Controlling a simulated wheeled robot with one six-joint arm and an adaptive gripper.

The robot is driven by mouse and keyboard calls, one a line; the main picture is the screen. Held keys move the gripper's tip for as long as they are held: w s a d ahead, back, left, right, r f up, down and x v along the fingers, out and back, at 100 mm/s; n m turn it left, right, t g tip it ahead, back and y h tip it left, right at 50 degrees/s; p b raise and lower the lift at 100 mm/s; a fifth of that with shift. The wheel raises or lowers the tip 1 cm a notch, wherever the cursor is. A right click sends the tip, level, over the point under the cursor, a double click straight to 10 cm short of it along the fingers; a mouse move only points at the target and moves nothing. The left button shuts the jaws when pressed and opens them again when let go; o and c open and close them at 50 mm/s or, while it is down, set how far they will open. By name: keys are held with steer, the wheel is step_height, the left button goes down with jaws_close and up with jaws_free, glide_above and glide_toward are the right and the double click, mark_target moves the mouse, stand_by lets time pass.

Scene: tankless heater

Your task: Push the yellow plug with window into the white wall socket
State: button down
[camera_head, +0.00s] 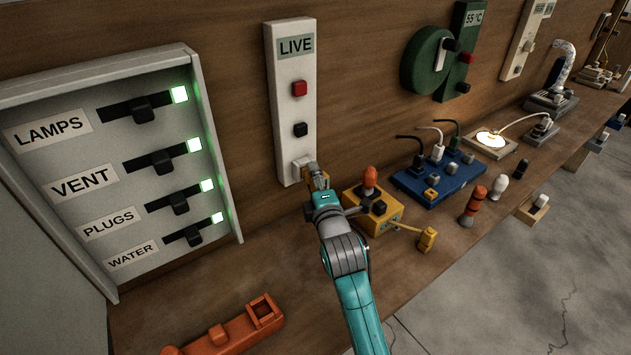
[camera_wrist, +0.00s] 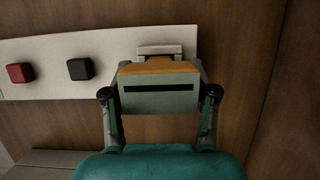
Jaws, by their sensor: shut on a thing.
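The tall white panel marked LIVE (camera_head: 292,75) is on the wooden wall. The white wall socket (camera_head: 300,165) is at its lower end; in the wrist view the socket (camera_wrist: 159,50) shows just beyond the plug. My gripper (camera_head: 317,182) is at the socket, shut on the yellow plug (camera_wrist: 158,67). The plug's yellow part faces the socket, and a pale face with a dark slot is toward the wrist camera. The plug is lined up roughly with the socket. I cannot tell whether they touch or how deep the plug sits. My fingers hide its sides.
A yellow box (camera_head: 380,217) with an orange knob stands right of my gripper. A blue power strip (camera_head: 437,180) is further right. A switch cabinet (camera_head: 95,150) with green lights is at left. An orange tool (camera_head: 240,328) lies at the bench front. Bench between is clear.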

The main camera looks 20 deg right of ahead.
steer(key=shift+w+a, duration=0.25)
steer(key=shift+w, duration=0.45)
steer(key=shift+c, duration=1.2)
jaws_free()
steer(key=s, duration=1.2)
steer(key=shift+a, duration=0.25)
